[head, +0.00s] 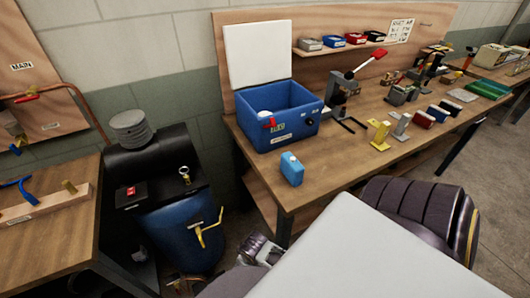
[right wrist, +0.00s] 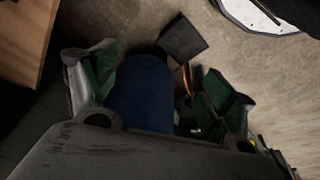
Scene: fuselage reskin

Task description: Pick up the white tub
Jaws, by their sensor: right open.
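A small white rounded thing (head: 265,115) shows inside the open blue box (head: 290,132) on the workbench. It may be the white tub, but the box wall hides most of it. My right gripper (right wrist: 158,84) is open in the right wrist view, with its green-padded fingers wide apart. A dark blue rounded surface (right wrist: 140,95) shows between the fingers; I cannot tell whether it is touched. In the head view only a grey metal part, which may be this gripper, shows low beside the bench, apart from the box. My left gripper is not in view.
A lever press (head: 342,91) stands right of the box, with a yellow block (head: 381,136) and several small items beyond. A blue drum (head: 183,234) stands left of the bench. The bench's front strip is mostly bare.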

